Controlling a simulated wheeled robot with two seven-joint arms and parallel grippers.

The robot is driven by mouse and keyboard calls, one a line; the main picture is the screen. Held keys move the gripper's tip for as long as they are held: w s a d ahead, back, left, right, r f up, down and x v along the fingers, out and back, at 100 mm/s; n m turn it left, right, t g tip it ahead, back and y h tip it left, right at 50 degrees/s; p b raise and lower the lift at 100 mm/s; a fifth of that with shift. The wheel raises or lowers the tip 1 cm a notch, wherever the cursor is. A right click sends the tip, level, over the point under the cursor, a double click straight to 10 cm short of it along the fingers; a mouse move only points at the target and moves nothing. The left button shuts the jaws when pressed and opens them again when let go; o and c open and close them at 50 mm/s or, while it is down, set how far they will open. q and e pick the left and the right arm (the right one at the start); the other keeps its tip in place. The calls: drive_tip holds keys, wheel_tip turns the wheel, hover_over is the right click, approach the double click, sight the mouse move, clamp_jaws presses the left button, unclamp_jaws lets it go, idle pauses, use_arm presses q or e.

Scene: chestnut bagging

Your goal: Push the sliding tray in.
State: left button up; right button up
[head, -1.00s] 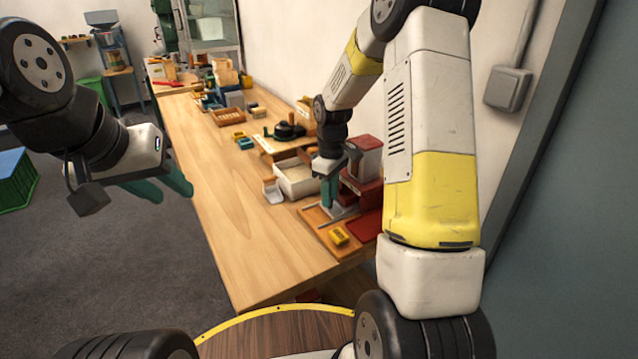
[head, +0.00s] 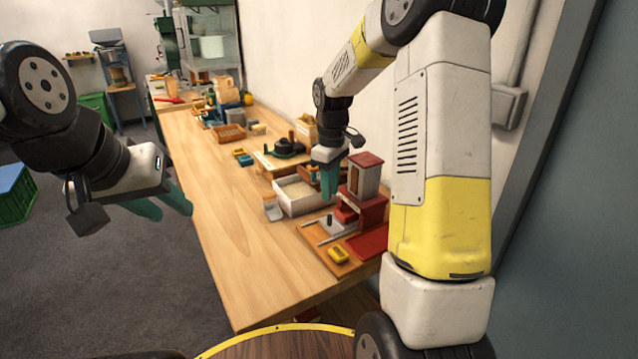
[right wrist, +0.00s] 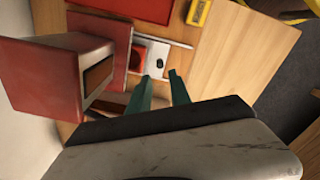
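The sliding tray (head: 338,227) is a small grey plate with a black knob, lying between light rails on a wooden board beside the red stand. In the right wrist view the grey plate (right wrist: 156,69) and its knob lie just beyond my fingertips, beside a red part. My right gripper (head: 328,190) is above the bench by the white box, raised clear of the tray. Its teal fingers in the right wrist view (right wrist: 160,75) are a little apart with nothing between them. My left gripper (head: 172,211) is open and empty, over the floor left of the bench.
The red and white stand (head: 364,185) rises right beside the tray. A red mat (head: 368,243) and a yellow block (head: 338,254) lie on the board. The white box (head: 303,195) stands behind it. The bench's front left area (head: 240,255) is clear.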

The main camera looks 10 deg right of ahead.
sight(329, 215)
drive_tip(key=shift+o, duration=0.8)
drive_tip(key=shift+s+a+f+n, duration=0.1)
drive_tip(key=shift+n, duration=0.2)
wheel_tip(329, 215, down, 8)
drive_tip(key=n+h, duration=0.1)
drive_tip(key=n, duration=0.3)
drive_tip(key=n+t+h, duration=0.1)
drive_tip(key=n, duration=0.4)
drive_tip(key=n+t+h, duration=0.1)
drive_tip(key=n, duration=0.3)
drive_tip(key=shift+a+f+n+h, duration=0.15)
drive_tip(key=shift+f+n+h, duration=0.1)
drive_tip(key=shift+n+h, duration=0.15)
clamp_jaws()
